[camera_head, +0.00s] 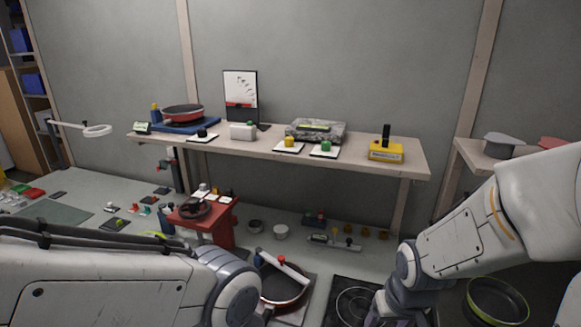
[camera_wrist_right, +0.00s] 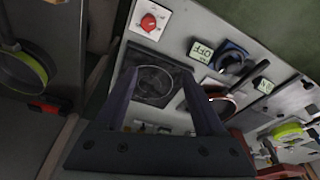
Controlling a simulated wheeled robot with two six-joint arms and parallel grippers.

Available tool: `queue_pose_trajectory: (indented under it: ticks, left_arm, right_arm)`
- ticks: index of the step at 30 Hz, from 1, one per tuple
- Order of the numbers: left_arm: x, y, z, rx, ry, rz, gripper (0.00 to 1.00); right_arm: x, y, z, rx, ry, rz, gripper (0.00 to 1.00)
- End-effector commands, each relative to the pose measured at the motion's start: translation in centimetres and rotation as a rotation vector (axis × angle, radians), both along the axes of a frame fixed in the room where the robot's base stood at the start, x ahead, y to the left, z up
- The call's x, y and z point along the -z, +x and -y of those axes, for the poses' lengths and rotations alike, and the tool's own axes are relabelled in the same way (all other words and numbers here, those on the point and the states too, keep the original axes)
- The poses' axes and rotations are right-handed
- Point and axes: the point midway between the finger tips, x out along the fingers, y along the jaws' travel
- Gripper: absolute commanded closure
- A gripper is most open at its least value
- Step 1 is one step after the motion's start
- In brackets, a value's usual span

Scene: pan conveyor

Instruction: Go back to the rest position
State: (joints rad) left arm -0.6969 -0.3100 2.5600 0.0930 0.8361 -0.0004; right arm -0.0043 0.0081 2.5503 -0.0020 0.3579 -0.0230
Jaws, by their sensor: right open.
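My right gripper (camera_wrist_right: 168,90) is open in the right wrist view, its two dark fingers spread apart with nothing between them. It hangs above a black square hot plate (camera_wrist_right: 153,85) with a ring marking. In the head view, the right arm comes in from the right, and the purplish gripper (camera_head: 388,318) is mostly cut off at the bottom edge, over the hot plate (camera_head: 350,303). My left arm lies across the lower left of the head view; its gripper is not visible.
A red-rimmed pan (camera_head: 285,290) sits left of the hot plate. A green-rimmed pan (camera_head: 497,299) is at the lower right. A red stand (camera_head: 203,220) carries a dark pan. A long shelf (camera_head: 360,160) at the back holds several items, including a red pan (camera_head: 182,113).

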Motion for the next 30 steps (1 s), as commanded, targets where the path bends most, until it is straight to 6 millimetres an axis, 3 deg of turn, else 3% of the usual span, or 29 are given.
queue_pose_trajectory:
  ticks: [1, 14, 20, 24, 30]
  left_arm:
    - [0.0, 0.0, 0.0, 0.000, 0.000, 0.000, 0.50]
    - [0.0, 0.0, 0.0, 0.000, 0.000, 0.000, 0.50]
    - [0.0, 0.0, 0.0, 0.000, 0.000, 0.000, 0.50]
    - [0.0, 0.0, 0.0, 0.000, 0.000, 0.000, 0.50]
    - [0.0, 0.0, 0.0, 0.000, 0.000, 0.000, 0.50]
  right_arm:
    - [-0.1, -0.4, 0.6, 0.052, 0.010, 0.011, 0.29]
    - [-2.2, -3.5, -6.2, -0.194, 0.021, -0.054, 0.29]
    - [-3.8, -7.2, -10.1, -0.364, 0.024, -0.104, 0.29]
    - [-5.0, -10.7, -12.4, -0.504, 0.024, -0.149, 0.29]
    - [-5.9, -13.7, -13.6, -0.611, 0.019, -0.188, 0.29]
